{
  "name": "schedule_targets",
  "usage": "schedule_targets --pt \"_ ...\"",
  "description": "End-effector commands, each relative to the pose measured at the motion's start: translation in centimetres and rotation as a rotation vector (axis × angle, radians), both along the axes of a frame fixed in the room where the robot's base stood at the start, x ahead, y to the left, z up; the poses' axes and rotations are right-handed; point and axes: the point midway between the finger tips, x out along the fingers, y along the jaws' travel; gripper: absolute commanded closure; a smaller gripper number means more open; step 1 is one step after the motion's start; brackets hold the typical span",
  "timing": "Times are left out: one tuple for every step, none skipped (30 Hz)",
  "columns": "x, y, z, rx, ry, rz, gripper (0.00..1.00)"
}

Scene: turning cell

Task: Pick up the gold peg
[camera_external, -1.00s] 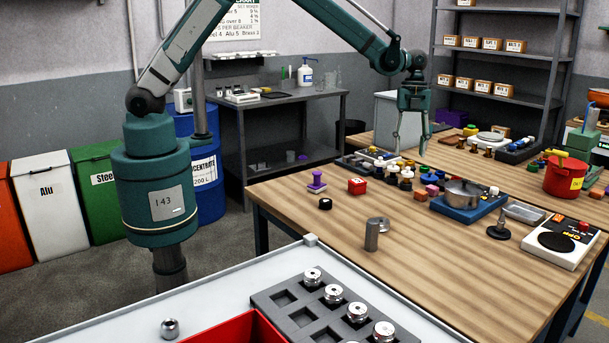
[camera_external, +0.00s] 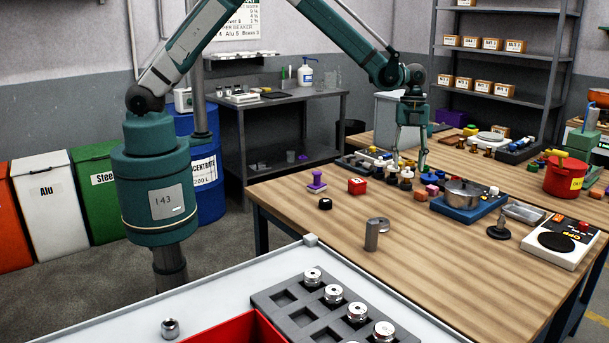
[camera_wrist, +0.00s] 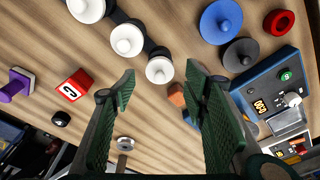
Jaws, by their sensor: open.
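My gripper (camera_external: 409,167) is open above the middle of the wooden table, over a cluster of small pegs and blocks. In the wrist view its two green-padded fingers (camera_wrist: 160,76) are spread with nothing held between them. A white-looking round peg (camera_wrist: 160,70) shows at the gap between the fingertips, the nearest of several in a dark rack. I cannot clearly pick out a gold peg in the wrist view. In the external view the small pegs (camera_external: 406,184) under the gripper are partly hidden and too small to tell their colours surely.
A red block (camera_wrist: 74,86), a purple stamp-like piece (camera_wrist: 16,85) and a black ring (camera_wrist: 61,118) lie to the left. An orange block (camera_wrist: 177,94) is partly behind the right finger. A blue device with a pot (camera_external: 463,193) stands to the right. The table's front left is mostly clear.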

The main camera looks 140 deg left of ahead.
Motion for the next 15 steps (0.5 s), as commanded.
schedule_targets --pt "0.0 -0.1 -0.6 0.000 0.000 0.000 0.55" --pt "0.1 -0.1 -0.9 0.000 0.000 0.000 0.55" --pt "0.1 -0.1 -1.3 0.000 0.000 0.000 0.55" --pt "0.2 -0.2 -1.6 0.000 0.000 0.000 0.55" --pt "0.2 -0.2 -1.8 0.000 0.000 0.000 0.55" --pt "0.2 -0.2 -2.1 0.000 0.000 0.000 0.55" --pt "0.2 -0.2 -2.2 0.000 0.000 0.000 0.55" --pt "0.2 -0.3 -2.3 0.000 0.000 0.000 0.55" --pt "0.2 -0.3 -2.4 0.000 0.000 0.000 0.55" --pt "0.2 -0.3 -2.4 0.000 0.000 0.000 0.55" --pt "0.2 -0.3 -2.4 0.000 0.000 0.000 0.55" --pt "0.2 -0.3 -2.4 0.000 0.000 0.000 0.55" --pt "0.2 -0.3 -2.4 0.000 0.000 0.000 0.55" --pt "0.2 -0.3 -2.4 0.000 0.000 0.000 0.55" --pt "0.2 -0.3 -2.4 0.000 0.000 0.000 0.55"
